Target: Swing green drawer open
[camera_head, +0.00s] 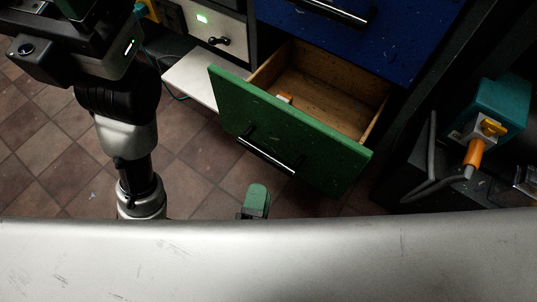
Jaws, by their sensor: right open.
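The green drawer (300,135) stands pulled out from the cabinet, and its bare wooden inside shows. Its dark bar handle (267,150) runs across the front panel. A small orange and white thing (285,98) shows inside, just behind the front panel. My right gripper (256,200) is open, below and apart from the handle. Only a green-padded finger of it shows; the rest is hidden behind my pale arm part. My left gripper (72,8) is at the top left, cut off by the frame edge, away from the drawer; its fingers do not show clearly.
A blue drawer (385,35) with a bar handle sits above. A white front with a dark knob (217,40) and a pale board (195,78) are on the left. A teal box with an orange plug (490,115) and grey cable stands right. Tiled floor is open at left.

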